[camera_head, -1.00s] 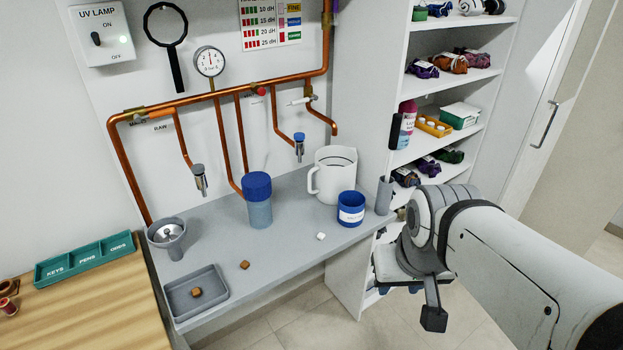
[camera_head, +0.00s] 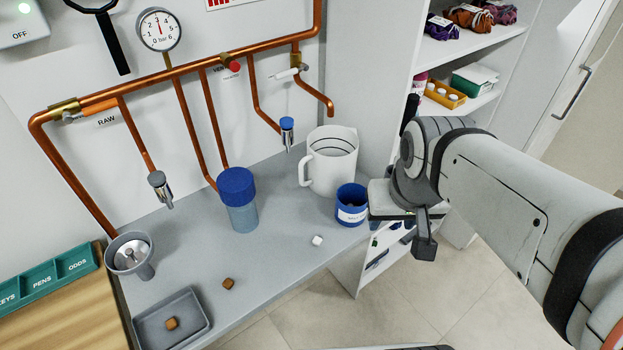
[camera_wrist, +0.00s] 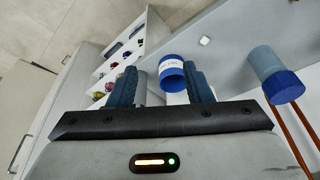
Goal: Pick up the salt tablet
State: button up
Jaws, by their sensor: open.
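A small white cube, which looks like the salt tablet (camera_head: 317,240), lies on the grey counter (camera_head: 275,262) near its front edge. It also shows in the wrist view (camera_wrist: 205,40), beyond and to the right of the fingertips. A blue tub (camera_head: 351,207) with a white label, too small to read, stands to the right of the cube. My gripper (camera_wrist: 162,72) is open and empty, with the tub visible in the gap between its fingers but farther off. In the head view, my gripper is to the right of the tub, its fingers not clearly seen.
A white jug (camera_head: 333,165) stands behind the tub, and a blue-capped clear vessel (camera_head: 239,205) stands left of the cube. One brown cube (camera_head: 228,284) lies on the counter, another (camera_head: 171,323) in a grey tray (camera_head: 201,328). Copper pipes with taps hang above. Counter around the white cube is clear.

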jog(key=w+a+f+m+g, duration=0.25)
jog(key=w+a+f, duration=0.2)
jog(key=w, duration=0.25)
jog(key=m, duration=0.4)
send_near(317, 240)
jog(key=shift+a+f+g, duration=0.1)
jog(key=shift+f+g, duration=0.05)
jog(key=shift+g, duration=0.2)
notch_tip(317, 240, down, 2)
jog(key=shift+f, duration=0.25)
jog(key=shift+w+f+p, duration=0.15)
jog(key=shift+f+p, duration=0.15)
jog(key=shift+f, duration=1.05)
jog(key=shift+w+f+p, duration=0.1)
jog(key=shift+f+p, duration=0.2)
jog(key=shift+f, duration=1.1)
jog(key=shift+c, duration=0.5)
grip_shut()
